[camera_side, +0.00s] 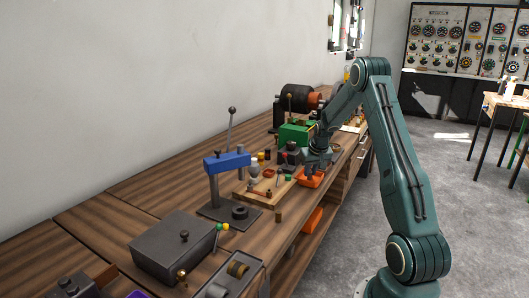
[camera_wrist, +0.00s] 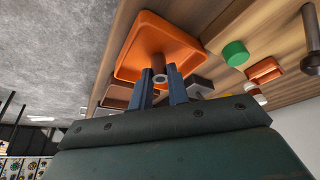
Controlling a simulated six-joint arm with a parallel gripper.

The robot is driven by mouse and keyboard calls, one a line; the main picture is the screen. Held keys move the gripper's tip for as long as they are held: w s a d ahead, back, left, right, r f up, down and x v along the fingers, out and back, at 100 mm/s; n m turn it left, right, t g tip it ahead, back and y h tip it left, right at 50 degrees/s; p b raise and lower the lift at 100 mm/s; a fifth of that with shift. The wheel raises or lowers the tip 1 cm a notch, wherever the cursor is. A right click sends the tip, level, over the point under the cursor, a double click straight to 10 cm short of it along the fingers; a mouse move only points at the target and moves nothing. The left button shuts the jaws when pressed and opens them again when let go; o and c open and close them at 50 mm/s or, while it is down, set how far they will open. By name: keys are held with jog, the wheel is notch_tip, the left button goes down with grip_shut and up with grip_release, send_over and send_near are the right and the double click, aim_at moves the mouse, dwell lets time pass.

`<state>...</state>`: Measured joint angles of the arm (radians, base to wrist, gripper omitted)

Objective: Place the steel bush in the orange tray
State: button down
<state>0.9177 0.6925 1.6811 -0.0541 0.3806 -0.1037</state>
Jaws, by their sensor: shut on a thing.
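The orange tray (camera_wrist: 152,38) lies on the wooden bench beyond my fingertips in the wrist view. In the side view the orange tray (camera_side: 311,181) sits near the bench's front edge, just below my gripper (camera_side: 313,168). My gripper also shows in the wrist view (camera_wrist: 160,84), with its two blue-grey fingers close together. They are shut on the steel bush (camera_wrist: 159,73), a small grey ring seen end-on between the tips. The bush lines up with the tray's near part in the wrist view. I cannot tell its height above the tray floor. The bush is too small to make out in the side view.
A green round piece (camera_wrist: 235,53) and an orange part (camera_wrist: 264,70) lie beside the tray. A blue press (camera_side: 228,163) with an upright lever and a green block (camera_side: 296,134) stand on the bench. The bench's front edge runs close by the tray.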

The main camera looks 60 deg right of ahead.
jog(key=shift+f, duration=0.15)
jog(key=c, duration=1.3)
grip_release()
jog(key=shift+c, duration=0.2)
jog(key=v, duration=1.2)
jog(key=shift+r, duration=0.2)
